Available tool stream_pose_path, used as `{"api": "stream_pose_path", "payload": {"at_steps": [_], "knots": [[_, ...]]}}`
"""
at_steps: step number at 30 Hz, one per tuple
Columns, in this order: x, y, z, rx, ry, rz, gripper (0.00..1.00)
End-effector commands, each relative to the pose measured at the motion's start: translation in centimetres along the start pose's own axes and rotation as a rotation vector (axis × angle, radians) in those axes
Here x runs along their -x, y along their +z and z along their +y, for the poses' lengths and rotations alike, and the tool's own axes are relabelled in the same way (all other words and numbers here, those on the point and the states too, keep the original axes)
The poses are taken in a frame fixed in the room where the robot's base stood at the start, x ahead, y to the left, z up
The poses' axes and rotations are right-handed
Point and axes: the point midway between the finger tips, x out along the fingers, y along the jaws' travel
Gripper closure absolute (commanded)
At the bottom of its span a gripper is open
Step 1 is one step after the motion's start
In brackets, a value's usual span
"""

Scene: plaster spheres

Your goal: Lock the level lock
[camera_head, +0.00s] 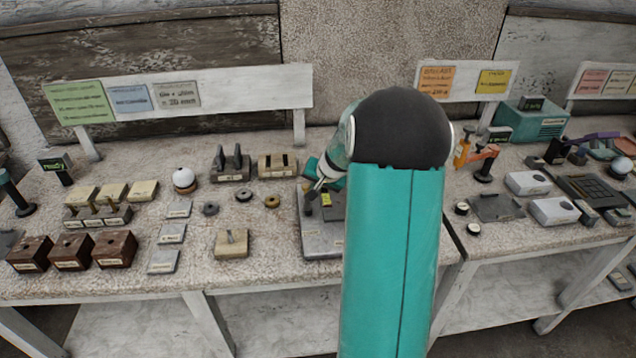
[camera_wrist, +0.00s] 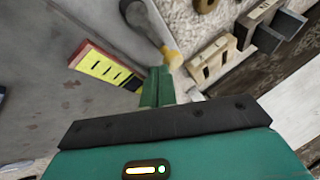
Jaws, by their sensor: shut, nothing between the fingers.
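The lock appears to be a grey metal plate (camera_head: 322,243) on the table, partly hidden behind my arm. It fills the left of the wrist view (camera_wrist: 60,120). A red-edged block with a yellow label (camera_wrist: 103,68) sits on it. A dark grey rounded handle (camera_wrist: 142,22) with a yellowish end lies near the plate's edge in the wrist view. My gripper (camera_head: 316,187) is low over the plate's back left part. In the wrist view its green fingers (camera_wrist: 158,88) are shut and empty, close to the handle's yellowish end. Whether they touch it I cannot tell.
A pale wooden block with slots (camera_head: 277,166) stands just behind and left of the plate. Dark and brass rings (camera_head: 272,202) and a wooden block with a peg (camera_head: 231,243) lie to the left. A second table with grey boxes (camera_head: 528,183) stands on the right.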

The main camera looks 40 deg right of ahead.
Motion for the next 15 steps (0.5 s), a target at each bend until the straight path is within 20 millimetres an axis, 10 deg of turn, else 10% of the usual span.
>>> {"api": "stream_pose_path", "payload": {"at_steps": [15], "knots": [[-0.1,0.0,-0.11,0.037,-0.018,-0.02,1.0]]}}
